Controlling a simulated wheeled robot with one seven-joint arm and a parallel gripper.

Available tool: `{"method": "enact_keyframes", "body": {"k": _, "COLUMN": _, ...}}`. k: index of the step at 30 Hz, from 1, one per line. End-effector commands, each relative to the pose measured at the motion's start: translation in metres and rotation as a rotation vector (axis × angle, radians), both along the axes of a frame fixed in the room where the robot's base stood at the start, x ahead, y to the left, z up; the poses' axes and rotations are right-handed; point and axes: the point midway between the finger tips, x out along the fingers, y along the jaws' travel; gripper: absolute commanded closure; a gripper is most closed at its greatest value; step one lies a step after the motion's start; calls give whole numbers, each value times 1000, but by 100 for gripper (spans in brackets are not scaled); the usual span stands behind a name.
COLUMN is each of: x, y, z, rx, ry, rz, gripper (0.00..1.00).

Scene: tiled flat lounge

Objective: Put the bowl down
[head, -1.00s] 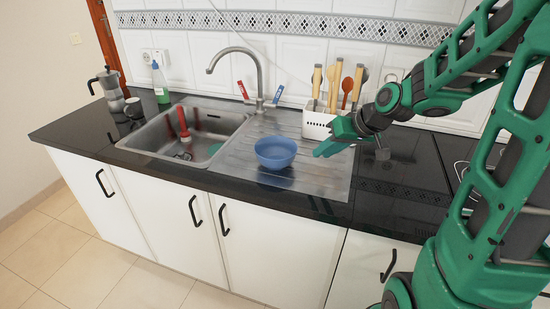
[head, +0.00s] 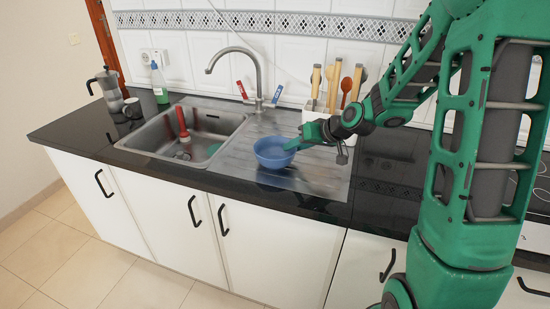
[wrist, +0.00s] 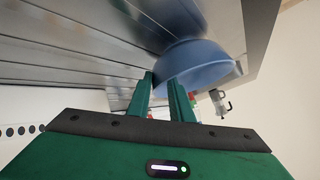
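The blue bowl (head: 270,154) stands on the ribbed metal drainboard, right of the sink basin. My gripper (head: 294,144) is at the bowl's right rim in the head view. In the wrist view the bowl (wrist: 205,65) lies just beyond the fingertips, and the right finger overlaps it. The two green fingers (wrist: 161,80) are apart, with a gap between them. The edge of the bowl shows in that gap; I cannot tell whether either finger touches it.
The drainboard (head: 315,180) has bare room in front and to the right of the bowl. The sink basin (head: 160,140) holds a red-handled tool. A white utensil holder (head: 314,113) stands behind my gripper. The faucet (head: 258,75), moka pot (head: 108,90) and green bottle (head: 159,85) are further left.

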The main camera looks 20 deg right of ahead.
Motion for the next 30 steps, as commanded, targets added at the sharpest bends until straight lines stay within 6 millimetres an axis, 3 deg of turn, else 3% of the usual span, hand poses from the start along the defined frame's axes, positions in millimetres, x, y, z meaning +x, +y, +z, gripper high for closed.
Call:
{"method": "enact_keyframes", "body": {"k": 6, "x": 16, "y": 10, "z": -19, "rx": 0, "ry": 2, "rz": 2, "gripper": 81}}
{"method": "enact_keyframes", "body": {"k": 16, "x": 20, "y": 12, "z": -22, "rx": 0, "ry": 1, "rz": 0, "gripper": 81}}
{"method": "enact_keyframes", "body": {"k": 18, "x": 20, "y": 12, "z": -22, "rx": 0, "ry": 1, "rz": 0, "gripper": 97}}
{"method": "enact_keyframes", "body": {"k": 19, "x": 20, "y": 12, "z": -22, "rx": 0, "ry": 1, "rz": 0, "gripper": 100}}
{"method": "enact_keyframes", "body": {"k": 30, "x": 20, "y": 11, "z": -21, "rx": -1, "ry": 0, "rz": 1, "gripper": 100}}
